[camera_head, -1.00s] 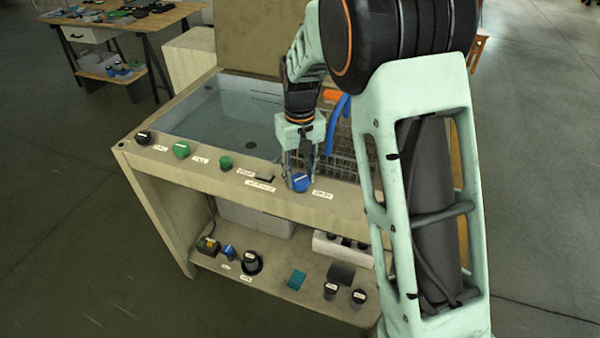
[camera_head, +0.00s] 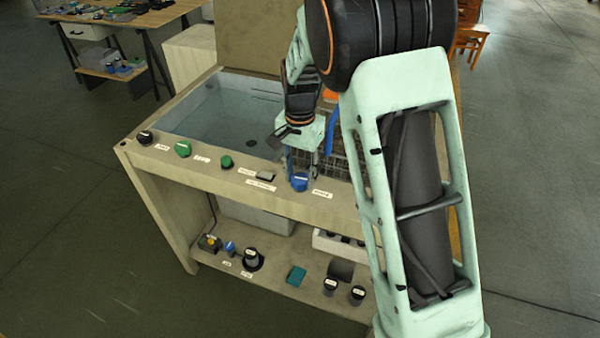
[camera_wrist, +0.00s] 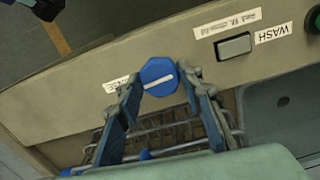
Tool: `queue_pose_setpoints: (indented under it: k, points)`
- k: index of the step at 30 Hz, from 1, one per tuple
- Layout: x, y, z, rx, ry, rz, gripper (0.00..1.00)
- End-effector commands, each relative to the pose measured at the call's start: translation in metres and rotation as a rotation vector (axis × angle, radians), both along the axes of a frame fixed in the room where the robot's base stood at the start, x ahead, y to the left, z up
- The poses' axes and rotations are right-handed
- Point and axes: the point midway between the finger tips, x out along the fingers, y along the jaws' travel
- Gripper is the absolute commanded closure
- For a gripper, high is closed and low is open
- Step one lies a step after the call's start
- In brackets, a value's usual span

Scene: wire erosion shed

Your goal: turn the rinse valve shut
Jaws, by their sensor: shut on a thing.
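The rinse valve is a blue knob (camera_head: 300,182) with a white line, on the front ledge of the wash bench (camera_head: 225,180). In the wrist view the knob (camera_wrist: 160,74) sits between my two fingertips, and its white line runs roughly along the ledge. My gripper (camera_wrist: 163,82) is shut on the knob from above, one finger on each side. It also shows in the head view (camera_head: 301,168). A label ending in "NSE" (camera_wrist: 110,85) lies beside the knob, partly hidden by a finger.
A grey rectangular button (camera_wrist: 234,46) and the "WASH" label (camera_wrist: 273,33) are close by. Green knobs (camera_head: 183,149) and a black knob (camera_head: 144,137) sit further left on the ledge. A water basin (camera_head: 230,115) and wire rack lie behind. The lower shelf (camera_head: 270,280) holds several small items.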

Motion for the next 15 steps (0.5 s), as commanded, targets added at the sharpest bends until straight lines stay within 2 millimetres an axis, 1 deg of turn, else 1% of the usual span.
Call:
queue_pose_setpoints:
  k: [6, 15]
  points:
    - [0.0014, 0.0002, 0.0015, 0.001, -0.004, -0.069, 0.9]
    - [0.0016, 0.0001, 0.0013, 0.001, -0.004, -0.094, 0.9]
